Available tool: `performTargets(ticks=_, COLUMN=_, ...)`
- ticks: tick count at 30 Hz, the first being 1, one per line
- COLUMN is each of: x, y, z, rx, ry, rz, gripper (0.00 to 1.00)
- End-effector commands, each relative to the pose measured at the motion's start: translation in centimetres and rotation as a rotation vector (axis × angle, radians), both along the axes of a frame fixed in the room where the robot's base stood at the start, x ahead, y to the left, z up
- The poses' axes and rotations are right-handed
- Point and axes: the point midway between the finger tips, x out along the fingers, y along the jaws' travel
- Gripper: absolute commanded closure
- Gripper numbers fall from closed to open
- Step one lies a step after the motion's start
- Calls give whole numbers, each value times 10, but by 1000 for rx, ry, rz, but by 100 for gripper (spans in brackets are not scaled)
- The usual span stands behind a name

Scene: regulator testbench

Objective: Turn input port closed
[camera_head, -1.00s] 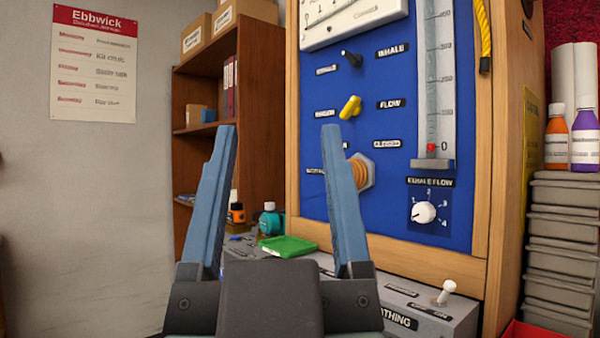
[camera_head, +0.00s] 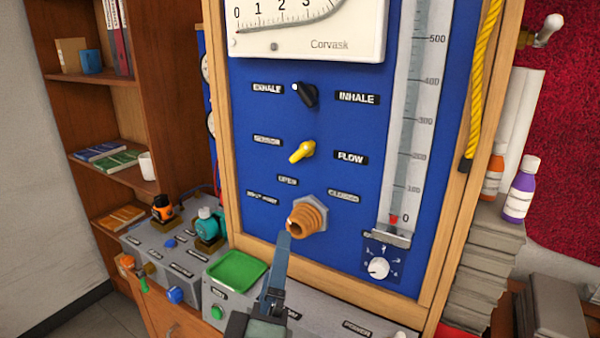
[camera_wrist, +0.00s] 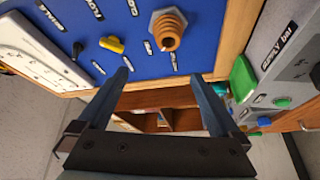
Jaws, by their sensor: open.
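The input port is an orange-brown ribbed fitting (camera_head: 307,217) with a grey hex collar on the blue panel (camera_head: 340,120). An "OPEN" label sits above it and a "CLOSED" label to its right. In the wrist view the fitting (camera_wrist: 168,34) shows at the top, beyond my fingertips. My gripper (camera_wrist: 161,75) is open and empty, its two blue fingers wide apart. In the head view my gripper (camera_head: 284,240) is seen nearly edge-on, just below the port, with its fingers overlapping. I cannot tell whether a fingertip touches the port.
A yellow knob (camera_head: 302,152) and a black knob (camera_head: 305,94) are above the port. A white flow dial (camera_head: 379,268) is to its right. A bench unit (camera_head: 330,318) with a green tray (camera_head: 238,271) lies below. A wooden shelf (camera_head: 110,90) stands at left.

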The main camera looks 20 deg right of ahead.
Motion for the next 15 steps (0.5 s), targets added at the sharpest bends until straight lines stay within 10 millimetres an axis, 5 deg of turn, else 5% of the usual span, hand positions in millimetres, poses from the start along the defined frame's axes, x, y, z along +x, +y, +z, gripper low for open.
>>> performTargets(ticks=1, x=-2, y=-4, z=9, rx=-45, ry=54, rz=-22, gripper=0)
performTargets(ticks=9, x=-10, y=-15, z=-5, rx=-199, ry=207, rz=-79, gripper=0)
performTargets(ticks=15, x=2, y=-23, z=-7, rx=-212, ry=220, rz=-85, gripper=0)
